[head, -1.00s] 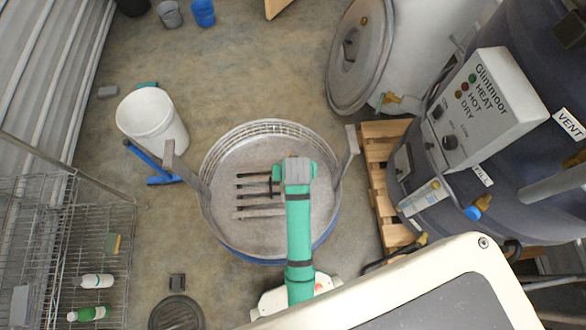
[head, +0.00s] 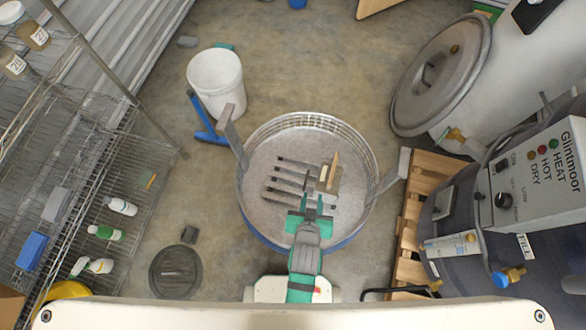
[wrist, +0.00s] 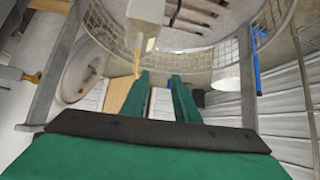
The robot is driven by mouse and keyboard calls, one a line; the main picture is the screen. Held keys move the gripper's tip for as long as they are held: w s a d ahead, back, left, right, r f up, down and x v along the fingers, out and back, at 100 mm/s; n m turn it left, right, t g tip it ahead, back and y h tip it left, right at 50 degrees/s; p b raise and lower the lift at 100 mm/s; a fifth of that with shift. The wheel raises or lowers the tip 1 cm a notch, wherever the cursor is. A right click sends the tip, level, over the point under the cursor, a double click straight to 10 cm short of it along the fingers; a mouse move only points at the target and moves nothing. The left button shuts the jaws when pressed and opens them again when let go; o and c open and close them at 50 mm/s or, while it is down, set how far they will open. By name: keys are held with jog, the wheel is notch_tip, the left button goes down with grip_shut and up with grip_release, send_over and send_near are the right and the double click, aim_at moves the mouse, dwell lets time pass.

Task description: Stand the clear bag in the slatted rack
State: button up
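The slatted rack (head: 287,182) shows as several dark parallel slats inside a round metal basket. A tan and greyish piece with a pale patch, which I take for the clear bag (head: 331,176), stands at the right end of the slats. I cannot tell whether it sits between slats or beside them. In the wrist view a pale, translucent part (wrist: 147,10) with a tan edge below it looks like the same bag, above my fingers. My gripper (head: 311,203) is open and empty, just below the bag in the head view; its green fingers are apart in the wrist view (wrist: 159,88).
The basket (head: 362,150) has a raised mesh rim and two upright arms, at left (head: 234,140) and right (head: 390,178). A white bucket (head: 215,80) and wire shelves (head: 110,180) are left. A wooden pallet (head: 420,190) and the Glintmoor drum (head: 450,215) are right.

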jog(key=s+a+r+t, duration=0.3)
jog(key=s+r, duration=0.3)
jog(key=r, duration=0.2)
jog(key=s+a+r+n+t+y, duration=0.1)
jog(key=s+a+r+t, duration=0.2)
jog(key=s+r, duration=0.4)
notch_tip(320, 180, up, 3)
jog(key=shift+s+f+n+y, duration=0.15)
jog(key=shift+f+n+y, duration=0.05)
jog(key=shift+n+y, duration=0.1)
jog(key=shift+d, duration=0.15)
